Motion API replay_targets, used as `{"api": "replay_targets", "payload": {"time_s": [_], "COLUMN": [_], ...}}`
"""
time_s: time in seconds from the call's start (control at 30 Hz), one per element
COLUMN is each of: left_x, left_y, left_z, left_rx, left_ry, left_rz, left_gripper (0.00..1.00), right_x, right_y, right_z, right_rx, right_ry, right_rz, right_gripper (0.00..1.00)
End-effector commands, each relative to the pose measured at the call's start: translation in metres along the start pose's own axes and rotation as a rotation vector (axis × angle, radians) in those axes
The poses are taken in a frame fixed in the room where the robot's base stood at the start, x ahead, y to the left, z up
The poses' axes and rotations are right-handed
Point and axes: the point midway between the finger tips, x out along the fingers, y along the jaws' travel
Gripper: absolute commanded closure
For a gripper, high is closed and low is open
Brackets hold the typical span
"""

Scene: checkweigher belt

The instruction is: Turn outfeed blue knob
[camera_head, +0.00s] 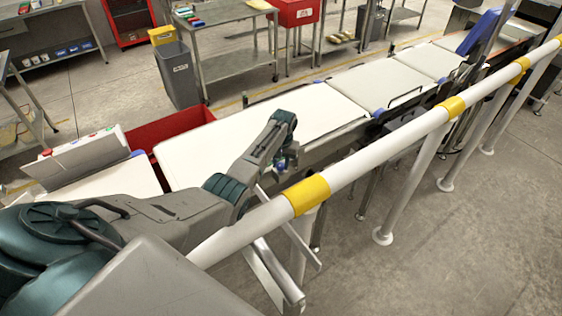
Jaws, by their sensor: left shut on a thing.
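My left gripper (287,160) is at the near side of the white belt (235,132), just beyond the white rail. It points down and is shut on a small blue knob (281,168) on the conveyor's near edge. The fingers and wrist hide much of this knob. Another blue knob (378,113) shows farther along the near edge, apart from the gripper. My right gripper is not in view.
A white rail with yellow bands (307,194) runs diagonally in front of the conveyor, close to my left arm. A red bin (172,132) stands behind the belt at left. A grey panel (80,160) stands at far left. The belts look empty.

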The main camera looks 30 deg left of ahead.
Motion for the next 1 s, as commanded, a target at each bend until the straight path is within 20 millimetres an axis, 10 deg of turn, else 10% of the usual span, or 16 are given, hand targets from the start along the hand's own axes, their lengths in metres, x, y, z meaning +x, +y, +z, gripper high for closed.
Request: {"api": "replay_targets", "payload": {"time_s": [1.0], "left_x": [0.001], "left_y": [-0.001], "left_z": [0.0], "left_rx": [-0.557], "left_ry": [-0.028], "left_rz": [0.0], "left_gripper": [0.94], "right_x": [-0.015], "right_y": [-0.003], "right_z": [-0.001], "right_rx": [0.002], "right_ry": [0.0], "right_rz": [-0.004], "right_gripper": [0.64]}}
